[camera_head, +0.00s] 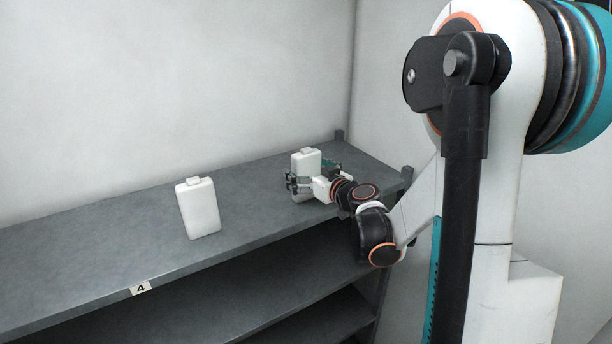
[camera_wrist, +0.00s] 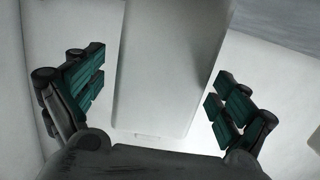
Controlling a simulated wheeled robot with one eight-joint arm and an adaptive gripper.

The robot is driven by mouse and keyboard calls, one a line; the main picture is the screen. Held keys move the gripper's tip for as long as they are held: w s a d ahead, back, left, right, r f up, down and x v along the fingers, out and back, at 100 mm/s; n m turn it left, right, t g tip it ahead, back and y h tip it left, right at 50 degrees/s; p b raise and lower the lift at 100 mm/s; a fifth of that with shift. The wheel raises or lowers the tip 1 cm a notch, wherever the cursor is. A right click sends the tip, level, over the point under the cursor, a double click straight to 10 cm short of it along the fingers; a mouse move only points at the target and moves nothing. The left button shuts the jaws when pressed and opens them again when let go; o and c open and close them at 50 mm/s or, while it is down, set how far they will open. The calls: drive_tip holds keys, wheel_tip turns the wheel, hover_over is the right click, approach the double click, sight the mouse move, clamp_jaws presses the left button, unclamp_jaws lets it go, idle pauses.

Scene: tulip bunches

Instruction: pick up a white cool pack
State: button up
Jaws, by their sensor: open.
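Two white cool packs stand upright on the grey shelf's top board. One cool pack (camera_head: 198,208) stands to the left, apart from my gripper. The other cool pack (camera_head: 306,160) stands further right, partly hidden behind my gripper (camera_head: 307,181). In the wrist view, this cool pack (camera_wrist: 165,75) fills the middle, between the two green-padded fingers of my gripper (camera_wrist: 160,93). The fingers are open, with a visible gap on each side of the pack. I cannot tell from the views how deep the pack sits between them.
The grey shelf (camera_head: 110,235) has a label "4" (camera_head: 140,288) on its front edge and lower boards beneath. A pale wall (camera_head: 170,80) stands behind. The top board is clear between the packs and to the left.

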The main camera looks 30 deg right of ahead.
drive_tip(key=shift+w, duration=0.3)
drive_tip(key=shift+c, duration=0.3)
drive_tip(key=c, duration=1.4)
drive_tip(key=shift+c, duration=0.2)
